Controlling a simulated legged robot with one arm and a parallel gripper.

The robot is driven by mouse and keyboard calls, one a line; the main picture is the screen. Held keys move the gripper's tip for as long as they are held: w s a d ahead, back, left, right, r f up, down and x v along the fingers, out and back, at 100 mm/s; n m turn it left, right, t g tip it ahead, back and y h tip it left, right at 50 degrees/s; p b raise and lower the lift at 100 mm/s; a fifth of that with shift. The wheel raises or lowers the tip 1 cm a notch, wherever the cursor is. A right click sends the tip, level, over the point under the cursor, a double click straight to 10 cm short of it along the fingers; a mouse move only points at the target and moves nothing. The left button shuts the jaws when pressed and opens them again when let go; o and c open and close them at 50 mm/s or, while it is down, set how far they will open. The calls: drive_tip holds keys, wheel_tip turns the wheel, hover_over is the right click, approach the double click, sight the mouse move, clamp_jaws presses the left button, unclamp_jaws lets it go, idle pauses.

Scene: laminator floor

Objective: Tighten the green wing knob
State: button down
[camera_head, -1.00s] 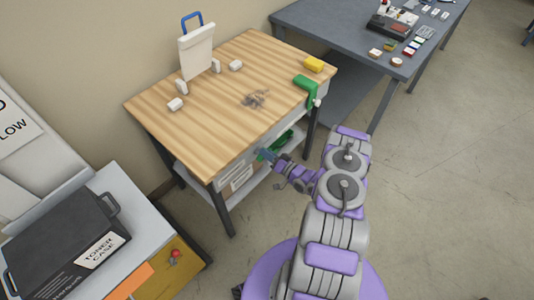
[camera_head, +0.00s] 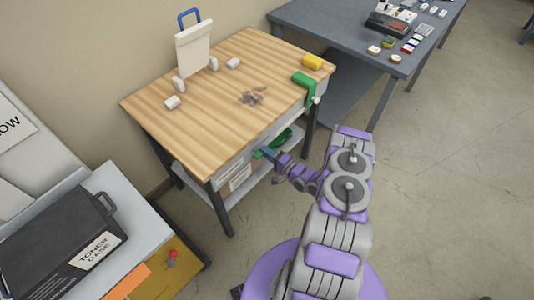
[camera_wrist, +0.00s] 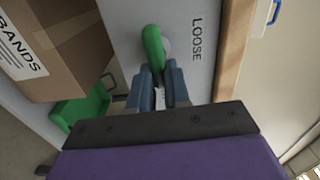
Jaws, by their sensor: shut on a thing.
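The green wing knob (camera_wrist: 153,48) is on the light grey front panel (camera_wrist: 120,25) below the wooden worktop. In the wrist view one rounded green wing shows beyond my fingertips, with a pale round part beside it. My gripper (camera_wrist: 158,82) has its blue fingers shut on the near part of the knob, which they partly hide. The word LOOSE is printed on the panel just right of the knob.
The wooden bench (camera_head: 190,125) carries a green clamp (camera_head: 306,85), a yellow block (camera_head: 313,62) and a grey pile (camera_head: 252,97). In the wrist view, a cardboard box (camera_wrist: 62,60) and a green object (camera_wrist: 85,108) lie left of my fingers. Open floor lies right.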

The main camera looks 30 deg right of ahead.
drive_tip(key=shift+w+d+m, duration=0.1)
drive_tip(key=shift+d+m, duration=0.05)
drive_tip(key=shift+m, duration=0.15)
drive_tip(key=c, duration=1.1)
unclamp_jaws()
drive_tip(key=shift+w+f, duration=0.1)
drive_tip(key=shift+f, duration=0.05)
drive_tip(key=p+v, duration=0.3)
drive_tip(key=v, duration=1.4)
drive_tip(key=shift+s+d, duration=0.1)
drive_tip(key=shift+s, duration=0.1)
